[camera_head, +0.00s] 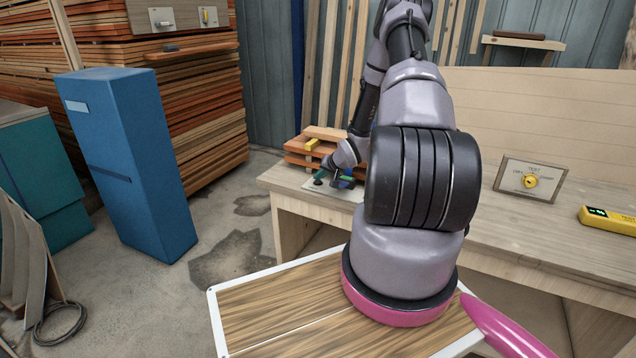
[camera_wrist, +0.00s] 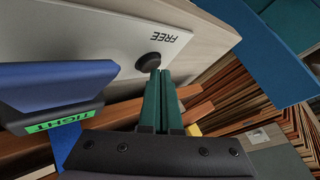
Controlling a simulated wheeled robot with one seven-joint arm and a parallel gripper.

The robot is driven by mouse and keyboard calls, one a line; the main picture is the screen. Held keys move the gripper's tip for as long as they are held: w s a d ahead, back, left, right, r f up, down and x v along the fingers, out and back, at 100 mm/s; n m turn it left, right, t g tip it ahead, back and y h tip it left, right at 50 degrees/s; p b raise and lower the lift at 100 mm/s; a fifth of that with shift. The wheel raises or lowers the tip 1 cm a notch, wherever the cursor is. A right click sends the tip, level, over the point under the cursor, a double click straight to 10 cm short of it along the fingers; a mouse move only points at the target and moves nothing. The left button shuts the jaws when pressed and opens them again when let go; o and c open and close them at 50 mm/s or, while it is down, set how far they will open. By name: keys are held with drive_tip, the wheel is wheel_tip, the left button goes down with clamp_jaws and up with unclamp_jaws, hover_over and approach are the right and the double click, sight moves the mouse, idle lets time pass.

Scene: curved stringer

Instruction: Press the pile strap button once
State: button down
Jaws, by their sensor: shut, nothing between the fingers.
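A white panel (camera_wrist: 85,40) marked FREE fills the upper left of the wrist view, with a round black button (camera_wrist: 148,60) on it. My gripper (camera_wrist: 162,72) has green fingers held together, with nothing between them. Its tips overlap the lower right edge of the button; I cannot tell whether they touch it. A blue block (camera_wrist: 55,82) with a green TIGHT label (camera_wrist: 55,132) is left of the fingers. In the head view my gripper (camera_head: 320,177) is low over the bench's left end, partly hidden by my arm; the button's name is not readable there.
Small boards (camera_head: 303,148) with a yellow piece are stacked behind my gripper on the workbench (camera_head: 490,225). A blue cabinet (camera_head: 130,160) and large timber stack (camera_head: 200,110) stand left, with floor between.

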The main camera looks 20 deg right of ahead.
sight(319, 182)
drive_tip(key=shift+f, duration=0.25)
drive_tip(key=shift+r, duration=0.1)
idle(0.4)
drive_tip(key=shift+r, duration=0.75)
drive_tip(key=shift+r, duration=0.1)
drive_tip(key=shift+r, duration=2.4)
